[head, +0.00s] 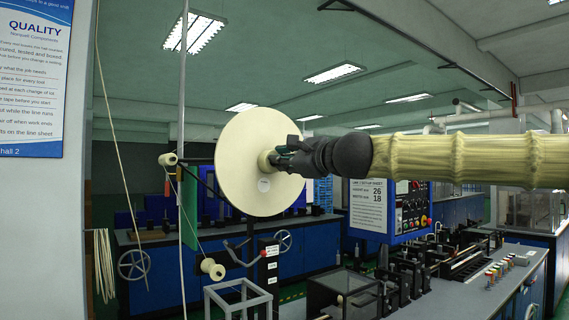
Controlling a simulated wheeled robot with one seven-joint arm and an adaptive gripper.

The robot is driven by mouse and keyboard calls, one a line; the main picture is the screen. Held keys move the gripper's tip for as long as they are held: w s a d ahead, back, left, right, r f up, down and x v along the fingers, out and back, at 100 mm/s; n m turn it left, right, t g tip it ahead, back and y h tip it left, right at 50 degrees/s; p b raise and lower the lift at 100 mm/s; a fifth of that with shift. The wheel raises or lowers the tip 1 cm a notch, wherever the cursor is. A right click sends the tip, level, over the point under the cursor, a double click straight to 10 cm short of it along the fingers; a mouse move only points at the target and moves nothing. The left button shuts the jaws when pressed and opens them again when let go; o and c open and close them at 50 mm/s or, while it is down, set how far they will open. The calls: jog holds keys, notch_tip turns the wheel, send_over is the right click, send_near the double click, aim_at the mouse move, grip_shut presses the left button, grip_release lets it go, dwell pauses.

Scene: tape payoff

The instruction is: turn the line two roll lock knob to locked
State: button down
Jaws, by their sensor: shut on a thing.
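A large cream tape roll (247,135) stands upright on its payoff stand, its flat face turned toward my arm. My gripper (275,161) is at the middle of this face, coming from the right, and is shut on the roll lock knob (265,161) at the hub. The gripper's fingers hide most of the knob, so its turn position and any lock mark cannot be read.
A blue control panel (412,207) with a setup sheet (368,204) stands right of the roll, below my arm. A machine bench (470,290) fills the lower right. A grey frame (238,300) and a dark post with labels (268,275) stand below the roll.

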jog(key=shift+m, duration=0.5)
jog(key=c, duration=1.3)
grip_release()
jog(key=shift+d, duration=0.1)
jog(key=shift+c, duration=0.2)
jog(key=v, duration=1.2)
jog(key=shift+w+d+f, duration=0.1)
jog(key=shift+d, duration=0.05)
